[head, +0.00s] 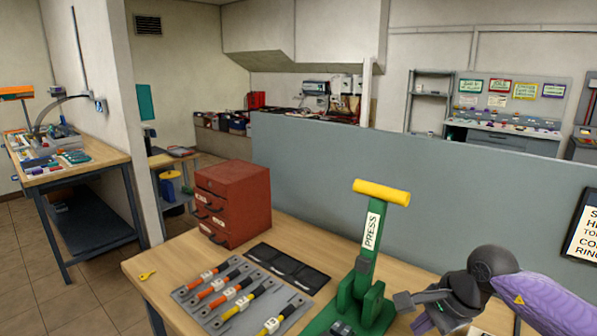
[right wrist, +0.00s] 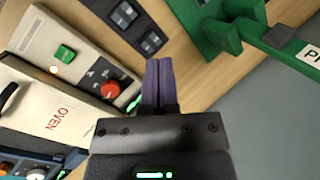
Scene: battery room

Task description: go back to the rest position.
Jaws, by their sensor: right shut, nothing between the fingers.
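My right arm comes in from the right in the head view, with a purple link. My right gripper (head: 432,306) is just right of the green press and partly cut off by the bottom edge. In the right wrist view its purple fingers (right wrist: 157,65) are together with nothing between them. The green press (head: 366,295) with a yellow handle (head: 382,192) stands on the wooden bench (head: 165,262); part of it also shows in the right wrist view (right wrist: 222,28). My left gripper is not in view.
A rack of cables with orange and yellow sleeves (head: 235,292), a black tray (head: 287,268) and a red drawer cabinet (head: 233,200) share the bench. A grey partition (head: 330,160) stands behind. The right wrist view shows an oven unit (right wrist: 55,105) with a red knob (right wrist: 110,91).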

